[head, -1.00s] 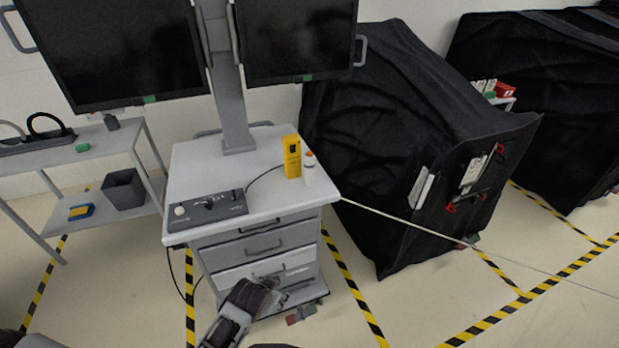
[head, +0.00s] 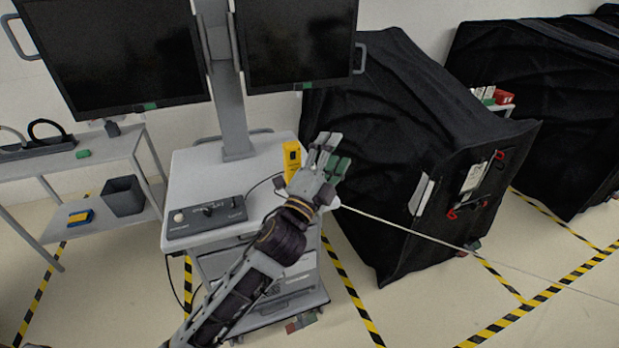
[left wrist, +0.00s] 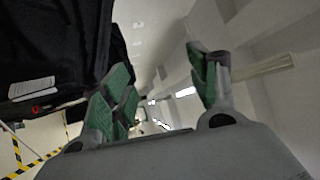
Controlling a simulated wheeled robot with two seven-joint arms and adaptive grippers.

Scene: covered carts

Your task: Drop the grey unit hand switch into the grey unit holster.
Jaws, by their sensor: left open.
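The grey control box (head: 206,217) lies on the near left of the cart top, with a pale round knob and a dark cable. The cable runs toward an upright yellow box (head: 291,158) on the right side of the top. I cannot single out a hand switch or a holster for certain. My left gripper (head: 328,157) is open, in front of the cart's right edge, beside the yellow box in the picture, and covers part of it. In the left wrist view its green-padded fingers (left wrist: 165,88) are spread with nothing visible between them. My right gripper is not in view.
The grey cart top (head: 190,165) carries a column with two black monitors (head: 118,50). A black-covered cart (head: 390,130) stands close on the right. A shelf cart (head: 105,150) with a dark bin (head: 123,196) stands left. Striped tape marks the floor.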

